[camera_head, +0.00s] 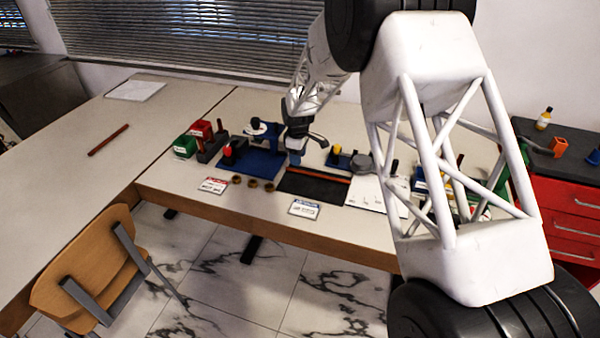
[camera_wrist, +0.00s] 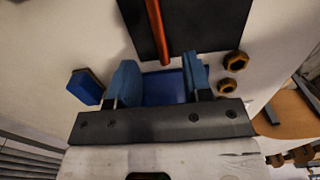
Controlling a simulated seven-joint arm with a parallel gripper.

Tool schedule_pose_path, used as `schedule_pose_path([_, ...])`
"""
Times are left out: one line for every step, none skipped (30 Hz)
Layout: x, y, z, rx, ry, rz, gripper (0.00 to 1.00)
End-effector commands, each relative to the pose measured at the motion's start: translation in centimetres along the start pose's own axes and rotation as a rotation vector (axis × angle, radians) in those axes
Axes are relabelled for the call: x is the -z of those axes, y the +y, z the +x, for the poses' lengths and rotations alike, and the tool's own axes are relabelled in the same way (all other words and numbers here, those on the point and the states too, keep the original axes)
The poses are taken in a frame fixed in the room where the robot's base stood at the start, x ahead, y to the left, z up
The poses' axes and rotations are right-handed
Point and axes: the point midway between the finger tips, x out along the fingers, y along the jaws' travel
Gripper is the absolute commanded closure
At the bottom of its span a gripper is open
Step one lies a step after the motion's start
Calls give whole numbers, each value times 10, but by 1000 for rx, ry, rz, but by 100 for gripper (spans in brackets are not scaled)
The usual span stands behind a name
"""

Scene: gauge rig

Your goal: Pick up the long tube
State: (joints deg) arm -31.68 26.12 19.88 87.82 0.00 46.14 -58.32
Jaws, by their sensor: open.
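An orange-red tube (camera_head: 318,174) lies along a black mat (camera_head: 305,187) in the middle of the table. In the wrist view the tube (camera_wrist: 157,30) lies on the mat (camera_wrist: 205,25), with its near end appearing between my fingertips. My gripper (camera_head: 295,158) is above the left end of the mat; in the wrist view my gripper (camera_wrist: 160,75) has its two blue fingers apart with nothing held. I cannot tell the exact height above the tube. A second, dark red tube (camera_head: 108,140) lies alone on the left part of the table.
A blue base (camera_head: 258,165) with a fixture stands left of the mat. Several brass nuts (camera_head: 253,183) and white label cards (camera_head: 304,208) lie near the front edge. Green (camera_head: 185,146) and red (camera_head: 201,130) bins stand further left. A white sheet (camera_head: 370,196) lies right of the mat.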

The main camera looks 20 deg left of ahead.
Motion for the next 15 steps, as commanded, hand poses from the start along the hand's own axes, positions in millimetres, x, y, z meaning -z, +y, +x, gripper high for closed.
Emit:
schedule_pose_path([0, 0, 3, 1, 0, 0, 54])
schedule_pose_path([0, 0, 4, 1, 0, 0, 54])
schedule_pose_path([0, 0, 5, 1, 0, 0, 54])
schedule_pose_path([0, 0, 6, 1, 0, 0, 54])
schedule_pose_path([0, 0, 6, 0, 0, 0, 54])
schedule_pose_path([0, 0, 6, 0, 0, 0, 54])
schedule_pose_path([0, 0, 6, 0, 0, 0, 54])
schedule_pose_path([0, 0, 6, 0, 0, 0, 54])
schedule_pose_path([0, 0, 6, 0, 0, 0, 54])
schedule_pose_path([0, 0, 6, 0, 0, 0, 54])
schedule_pose_path([0, 0, 6, 1, 0, 0, 54])
schedule_pose_path([0, 0, 6, 1, 0, 0, 54])
schedule_pose_path([0, 0, 7, 1, 0, 0, 54])
schedule_pose_path([0, 0, 8, 1, -1, 0, 54])
schedule_pose_path([0, 0, 10, 1, -1, 0, 54])
